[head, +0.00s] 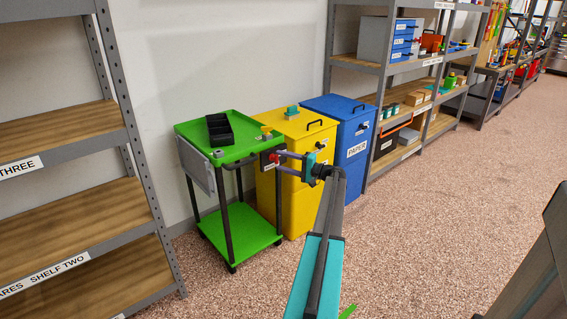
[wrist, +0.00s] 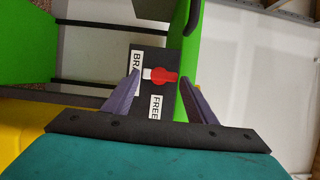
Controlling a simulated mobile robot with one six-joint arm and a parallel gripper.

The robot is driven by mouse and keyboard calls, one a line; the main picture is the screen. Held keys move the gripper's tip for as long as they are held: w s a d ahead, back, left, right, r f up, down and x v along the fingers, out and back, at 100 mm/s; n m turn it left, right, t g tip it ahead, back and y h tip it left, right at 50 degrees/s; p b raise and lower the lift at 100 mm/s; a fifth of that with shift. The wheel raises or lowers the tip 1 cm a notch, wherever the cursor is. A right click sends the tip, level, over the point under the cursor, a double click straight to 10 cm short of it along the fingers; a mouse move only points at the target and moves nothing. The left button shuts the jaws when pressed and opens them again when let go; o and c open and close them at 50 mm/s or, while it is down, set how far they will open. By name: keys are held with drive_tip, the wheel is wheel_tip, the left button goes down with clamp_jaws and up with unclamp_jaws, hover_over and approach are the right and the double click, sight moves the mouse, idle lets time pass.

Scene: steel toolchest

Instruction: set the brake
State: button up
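The green cart (head: 240,140) stands against the wall, with a dark panel (wrist: 172,62) at its near right corner. The panel bears a red knob or lever (wrist: 168,77) with a pale piece at its left end. It also shows as a small red spot in the head view (head: 273,157). A "FREE" label (wrist: 156,106) is below it, and a label starting "BRA" (wrist: 136,60) is at the left, partly hidden by a finger. My gripper (wrist: 160,79) is open, its purple fingers on either side of the red piece in the wrist view. I cannot tell contact.
A yellow bin (head: 296,205) and a blue "PAPER" bin (head: 354,140) stand right of the cart. Shelving (head: 70,140) is at the left, more at the right. The speckled floor (head: 430,230) in front is clear.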

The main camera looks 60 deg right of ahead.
drive_tip(key=shift+o, duration=0.7)
drive_tip(key=s, duration=1.3)
drive_tip(key=shift+s+d+p, duration=0.4)
drive_tip(key=shift+d, duration=0.05)
drive_tip(key=shift+w+f, duration=0.1)
